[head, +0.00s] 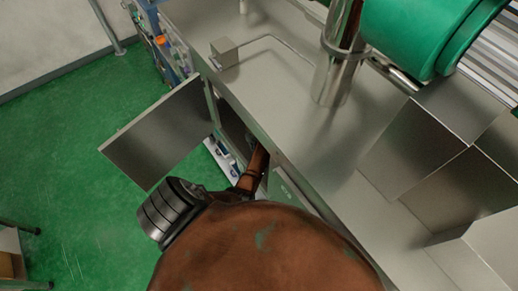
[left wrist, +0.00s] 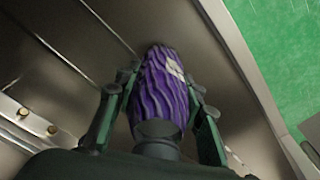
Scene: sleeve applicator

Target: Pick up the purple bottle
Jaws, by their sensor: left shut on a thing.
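In the left wrist view, the purple bottle (left wrist: 160,88) has a wavy, ridged body with a pale label patch near its upper right. It stands out between the two dark green fingers of my left gripper (left wrist: 161,82), which is shut on it, one finger on each side. In the head view a brown arm of mine reaches into the open cabinet (head: 230,125). The left gripper and the bottle are hidden there. My right gripper shows in neither view.
The cabinet door (head: 160,132) stands open to the left over the green floor (head: 70,190). The metal counter (head: 275,75) lies above the opening and carries a metal cylinder and a large green machine part (head: 415,35). In the left wrist view, metal walls are close on both sides.

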